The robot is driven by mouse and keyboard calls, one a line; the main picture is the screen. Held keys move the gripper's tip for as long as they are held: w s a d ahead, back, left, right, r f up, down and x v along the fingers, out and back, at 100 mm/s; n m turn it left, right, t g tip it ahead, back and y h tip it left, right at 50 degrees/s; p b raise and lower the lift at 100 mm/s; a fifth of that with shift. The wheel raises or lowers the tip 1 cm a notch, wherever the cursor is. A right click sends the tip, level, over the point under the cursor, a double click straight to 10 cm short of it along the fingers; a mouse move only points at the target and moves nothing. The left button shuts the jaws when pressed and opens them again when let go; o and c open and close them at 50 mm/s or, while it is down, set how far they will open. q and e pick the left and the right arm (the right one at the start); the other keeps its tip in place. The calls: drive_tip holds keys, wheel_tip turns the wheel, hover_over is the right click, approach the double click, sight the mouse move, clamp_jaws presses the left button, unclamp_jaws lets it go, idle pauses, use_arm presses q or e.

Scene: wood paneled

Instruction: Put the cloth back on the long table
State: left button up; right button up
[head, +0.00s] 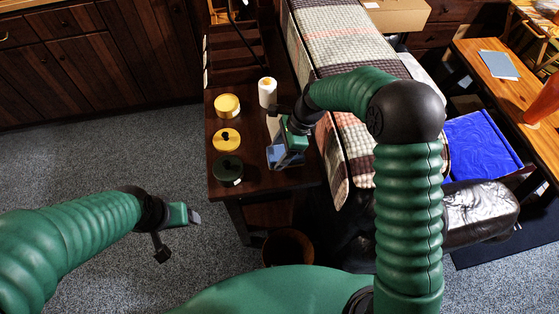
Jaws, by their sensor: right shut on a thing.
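My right gripper (287,158) points down over the front right part of a dark wooden table (218,180). It is shut on a small blue folded thing, seemingly the cloth (274,154), at the tabletop. The gripper partly covers the cloth, and I cannot tell whether the cloth is lifted clear. My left gripper (192,215) hangs over the grey carpet at the left, apart from the table; its finger gap is not clear. A long orange-brown wooden table (523,105) stands at the far right, with a flat light-blue item (498,65) on it.
A white roll (267,92), yellow canisters (227,106) and a dark green canister (227,168) stand on the dark table. A plaid-covered bed or couch (345,45) lies between the tables. A blue bin (480,145) and a dark padded seat (480,210) are at right. Carpet at left is free.

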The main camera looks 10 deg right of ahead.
wheel_tip(320, 180, down, 4)
drive_tip(key=shift+d+r+b, duration=0.1)
drive_tip(key=shift+b, duration=0.2)
drive_tip(key=o, duration=1.2)
drive_tip(key=p+v, duration=0.2)
drive_tip(key=v, duration=0.9)
drive_tip(key=shift+d+r, duration=0.15)
drive_tip(key=shift+r, duration=0.35)
